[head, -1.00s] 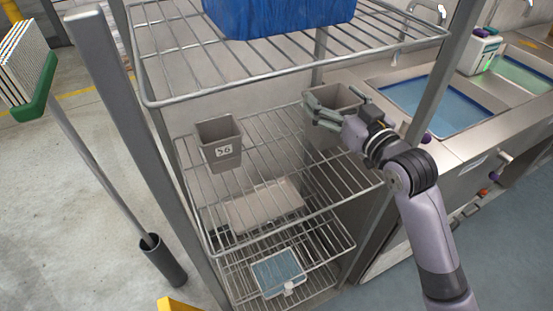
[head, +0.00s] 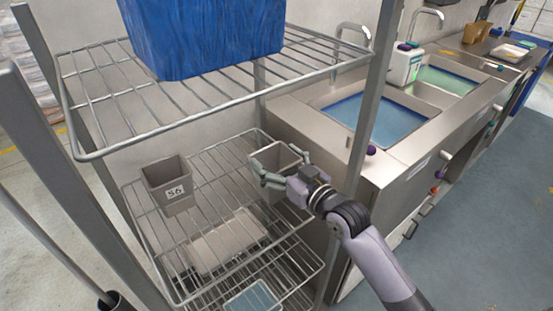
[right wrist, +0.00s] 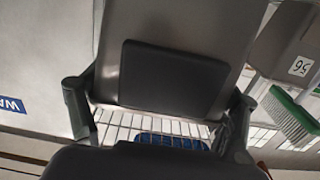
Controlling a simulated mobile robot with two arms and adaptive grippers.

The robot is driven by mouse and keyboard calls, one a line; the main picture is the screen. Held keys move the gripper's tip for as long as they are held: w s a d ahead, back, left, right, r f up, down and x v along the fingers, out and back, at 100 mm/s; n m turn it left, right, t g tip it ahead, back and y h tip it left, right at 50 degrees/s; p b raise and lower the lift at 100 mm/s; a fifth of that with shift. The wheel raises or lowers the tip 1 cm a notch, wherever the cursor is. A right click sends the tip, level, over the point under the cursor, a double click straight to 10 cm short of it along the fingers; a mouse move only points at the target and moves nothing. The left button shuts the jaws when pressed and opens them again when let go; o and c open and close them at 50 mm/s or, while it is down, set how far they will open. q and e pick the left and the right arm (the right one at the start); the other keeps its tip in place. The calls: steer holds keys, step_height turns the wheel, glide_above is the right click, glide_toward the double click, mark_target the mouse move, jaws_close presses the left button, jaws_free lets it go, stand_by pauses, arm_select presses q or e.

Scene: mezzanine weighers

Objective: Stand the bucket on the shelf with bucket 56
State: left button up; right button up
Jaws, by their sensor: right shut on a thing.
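Bucket 56 (head: 166,186), a grey tapered bucket with a white "56" label, stands on the middle wire shelf (head: 217,158), toward its left end. It also shows at the right of the right wrist view (right wrist: 285,42). My right gripper (head: 264,174) is shut on a second grey bucket (head: 281,154), which is upright at the right end of the same shelf. The held bucket (right wrist: 180,25) fills the upper middle of the right wrist view, between the fingers. I cannot tell whether its base touches the shelf. My left gripper is not in view.
A blue crate (head: 205,40) stands on the upper wire shelf (head: 110,100), above the buckets. A rack post (head: 368,100) is close to my right arm. A flat grey box (head: 225,240) and a blue-topped item (head: 252,298) lie lower. Sinks (head: 375,120) are at right.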

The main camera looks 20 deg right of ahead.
steer(key=o, duration=1.9)
steer(key=shift+r, duration=0.1)
steer(key=shift+s+d, duration=0.1)
steer(key=shift+s, duration=0.25)
steer(key=b+v, duration=0.1)
steer(key=v, duration=1)
steer(key=shift+s+b, duration=0.2)
steer(key=shift+b, duration=0.2)
